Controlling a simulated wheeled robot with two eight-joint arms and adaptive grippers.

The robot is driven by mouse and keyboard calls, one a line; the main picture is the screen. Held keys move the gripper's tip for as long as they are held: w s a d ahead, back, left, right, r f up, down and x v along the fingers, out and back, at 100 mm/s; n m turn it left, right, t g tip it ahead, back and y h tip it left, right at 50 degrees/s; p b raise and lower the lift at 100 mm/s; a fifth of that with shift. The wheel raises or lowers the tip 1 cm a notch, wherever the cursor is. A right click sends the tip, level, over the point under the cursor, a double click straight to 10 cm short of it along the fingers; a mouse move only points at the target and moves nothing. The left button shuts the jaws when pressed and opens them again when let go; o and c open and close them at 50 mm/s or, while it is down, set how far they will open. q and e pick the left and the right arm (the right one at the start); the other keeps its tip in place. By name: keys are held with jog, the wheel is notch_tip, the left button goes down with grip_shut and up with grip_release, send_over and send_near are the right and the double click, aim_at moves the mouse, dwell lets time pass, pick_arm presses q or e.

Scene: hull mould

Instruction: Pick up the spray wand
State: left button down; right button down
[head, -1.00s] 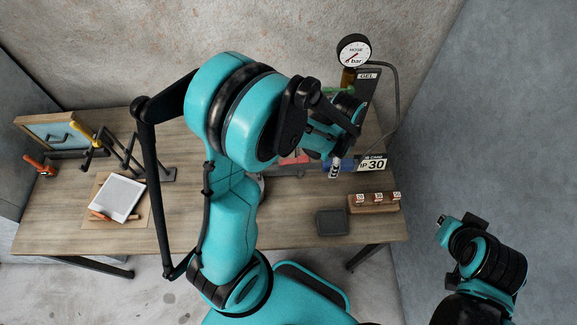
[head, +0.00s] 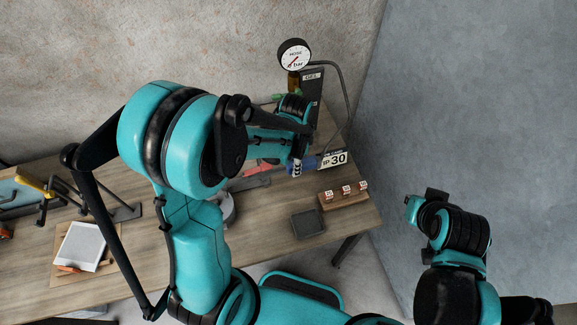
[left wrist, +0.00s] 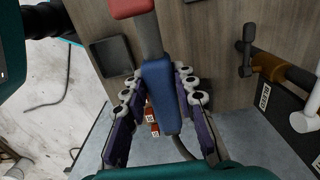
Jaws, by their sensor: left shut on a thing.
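The spray wand (left wrist: 160,85) has a blue grip, a grey neck and a red end. In the left wrist view its blue grip runs between the two rows of finger pads of my left gripper (left wrist: 160,90), which is shut on it. In the head view my left gripper (head: 296,167) is low over the right part of the bench, and my arm hides much of the wand. The wand's red part (head: 258,168) shows left of the gripper. My right gripper (head: 418,207) is off the bench at the right, empty as far as I see; its finger state is unclear.
A round gauge (head: 294,55) stands at the back, with a grey hose (head: 346,90) curving down from it. A dark square tray (head: 307,223) and a wooden block with tags (head: 345,199) lie near the front right edge. A white pad (head: 80,246) lies at left.

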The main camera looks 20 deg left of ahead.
pick_arm(q)
jog(key=shift+r, duration=0.5)
jog(key=shift+s+d+r, duration=0.1)
jog(key=shift+s+r, duration=0.05)
jog(key=shift+r, duration=0.45)
jog(key=shift+s+d+r, duration=0.1)
jog(key=shift+r, duration=0.5)
jog(key=s+d+r+p, duration=0.5)
jog(key=s+r, duration=0.4)
jog(key=r, duration=0.2)
jog(key=shift+s+d+r+p, duration=0.15)
jog(key=shift+d+r+p, duration=0.15)
jog(key=shift+d+p, duration=0.15)
